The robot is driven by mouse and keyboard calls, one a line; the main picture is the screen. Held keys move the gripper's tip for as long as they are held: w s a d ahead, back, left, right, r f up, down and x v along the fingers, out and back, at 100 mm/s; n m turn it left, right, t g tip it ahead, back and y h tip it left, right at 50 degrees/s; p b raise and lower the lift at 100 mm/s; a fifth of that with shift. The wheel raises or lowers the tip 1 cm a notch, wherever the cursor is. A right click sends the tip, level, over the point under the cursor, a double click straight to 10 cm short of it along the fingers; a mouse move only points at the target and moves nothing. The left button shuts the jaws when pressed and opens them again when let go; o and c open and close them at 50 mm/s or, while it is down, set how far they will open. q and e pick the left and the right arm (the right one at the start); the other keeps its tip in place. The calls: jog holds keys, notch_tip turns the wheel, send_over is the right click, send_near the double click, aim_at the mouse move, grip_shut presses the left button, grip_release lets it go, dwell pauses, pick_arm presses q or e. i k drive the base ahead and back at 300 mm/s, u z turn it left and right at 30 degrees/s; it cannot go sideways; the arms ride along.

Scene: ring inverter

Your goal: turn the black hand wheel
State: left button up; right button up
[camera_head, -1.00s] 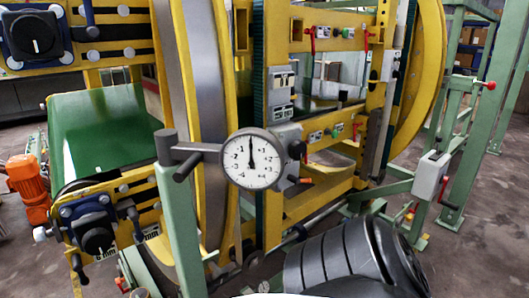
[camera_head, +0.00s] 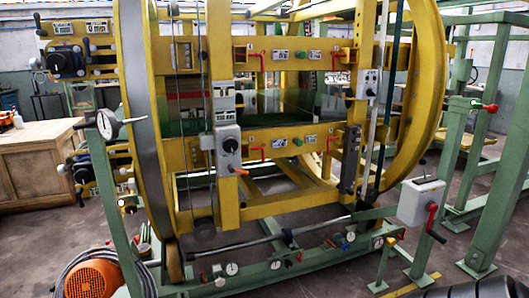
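Several black parts could be the hand wheel, and I cannot tell which one is meant. A round black knob (camera_head: 231,145) sits on a grey box at the middle of the yellow ring machine. A black wheel-like part (camera_head: 66,62) is on the upper left yellow unit, and a similar black part (camera_head: 83,175) is on the lower left one. Neither of my grippers is in view. Only a dark piece of my own arm shows at the bottom right edge.
The large yellow ring frame (camera_head: 134,90) fills the middle. A dial gauge (camera_head: 107,124) stands at left on a green post. An orange motor (camera_head: 93,279) lies at the bottom left. A grey box (camera_head: 421,201) with a red crank stands at right.

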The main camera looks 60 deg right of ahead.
aim_at(230, 144)
jog(key=z, duration=1.65)
